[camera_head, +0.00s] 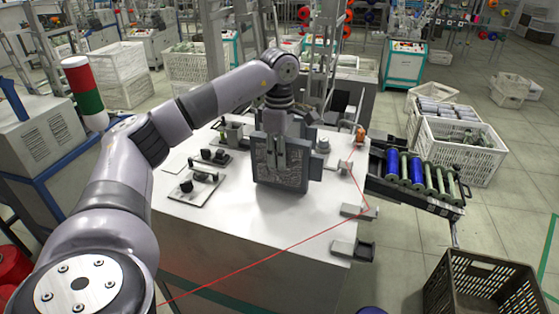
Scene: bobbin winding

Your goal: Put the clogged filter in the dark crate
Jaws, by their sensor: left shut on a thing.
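The clogged filter (281,172) is a dark-framed rectangular panel with a grey, dirty-looking face. It is upright over the middle of the white-topped machine table (235,218). My left gripper (280,150) reaches down from above and is shut on the filter's upper part. I cannot tell whether the filter's lower edge touches the table. The dark crate (483,290) stands on the floor at the lower right, cut by the picture's edge, and its visible inside looks empty. My right gripper is not in view.
A red thread (262,259) runs across the table front. Small fixtures (195,185) stand left of the filter. A rack of blue and green rollers (420,175) juts from the table's right side. White crates (457,150) stand behind it. Floor between table and dark crate looks clear.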

